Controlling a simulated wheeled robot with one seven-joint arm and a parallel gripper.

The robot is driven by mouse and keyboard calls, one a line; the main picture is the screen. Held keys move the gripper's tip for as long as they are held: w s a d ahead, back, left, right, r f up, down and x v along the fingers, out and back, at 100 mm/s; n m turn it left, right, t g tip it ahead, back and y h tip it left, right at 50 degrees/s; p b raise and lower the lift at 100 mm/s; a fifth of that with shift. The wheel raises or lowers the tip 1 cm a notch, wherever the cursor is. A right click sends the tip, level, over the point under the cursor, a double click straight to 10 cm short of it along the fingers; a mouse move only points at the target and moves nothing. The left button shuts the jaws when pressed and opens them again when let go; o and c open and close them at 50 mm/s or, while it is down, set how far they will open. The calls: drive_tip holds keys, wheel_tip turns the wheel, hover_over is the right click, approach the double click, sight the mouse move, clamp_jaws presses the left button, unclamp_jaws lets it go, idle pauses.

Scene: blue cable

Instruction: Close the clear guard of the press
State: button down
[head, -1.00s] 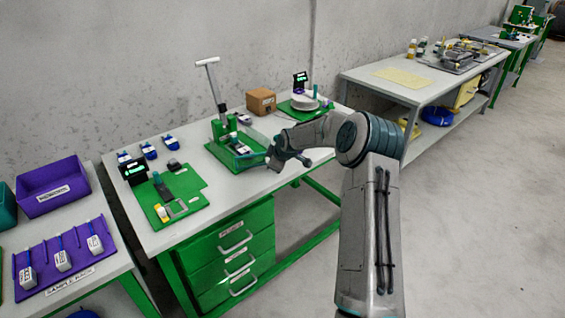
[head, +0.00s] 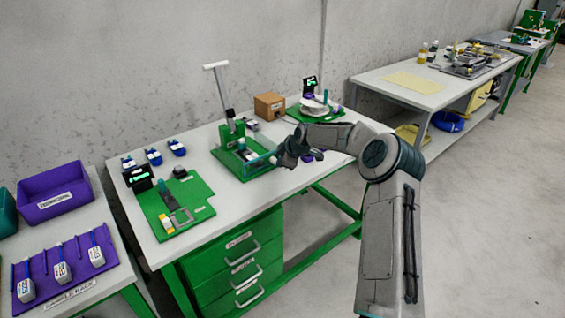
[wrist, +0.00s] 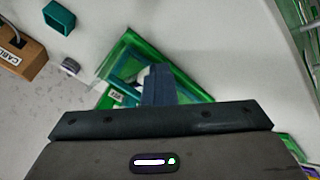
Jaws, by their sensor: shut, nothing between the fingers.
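The press (head: 232,135) stands on a green base plate (head: 262,172) on the middle bench, its grey T-shaped lever raised and leaning left. The clear guard (head: 258,158) is hard to make out; a faint teal-edged strip shows low at the front of the press. Whether it is fully down I cannot tell. My gripper (head: 277,160) is shut and empty at the right front of the press, close to that strip; contact is unclear. In the wrist view, the shut fingers (wrist: 158,85) cover part of the green press base (wrist: 125,50).
A brown box (head: 270,106) and a green plate with a white reel (head: 314,106) stand behind. A green fixture board (head: 190,195) lies to the left. Several blue-and-white parts lie along the back edge. The bench front right is clear.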

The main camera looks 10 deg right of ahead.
drive_tip(key=shift+w+d+r, duration=0.15)
drive_tip(key=shift+w+r, duration=0.15)
drive_tip(key=shift+r, duration=0.05)
drive_tip(key=shift+s+d+f, duration=0.1)
drive_tip(key=shift+s, duration=0.1)
drive_tip(key=s, duration=0.1)
drive_tip(key=s+d+b, duration=0.1)
drive_tip(key=s+d, duration=0.1)
drive_tip(key=shift+s+d+r, duration=0.2)
drive_tip(key=shift+s+r, duration=0.15)
drive_tip(key=shift+s, duration=0.05)
drive_tip(key=s+d+r, duration=0.2)
drive_tip(key=d+r, duration=0.2)
drive_tip(key=r, duration=0.3)
drive_tip(key=s+a+r+m+g+h, duration=0.1)
drive_tip(key=s+a+r, duration=0.15)
drive_tip(key=s, duration=0.25)
drive_tip(key=s+a+r+m+g+h+p, duration=0.1)
drive_tip(key=s+a+m, duration=0.15)
drive_tip(key=s, duration=0.35)
drive_tip(key=s+a+r+m+h, duration=0.1)
drive_tip(key=s+a+r, duration=0.15)
drive_tip(key=s, duration=0.25)
drive_tip(key=s+r+m+p, duration=0.1)
drive_tip(key=s+m, duration=0.4)
drive_tip(key=s, duration=1)
drive_tip(key=s+d+r+m+g+h+p, duration=0.1)
drive_tip(key=s+m, duration=0.5)
drive_tip(key=s, duration=0.9)
drive_tip(key=shift+r, duration=0.75)
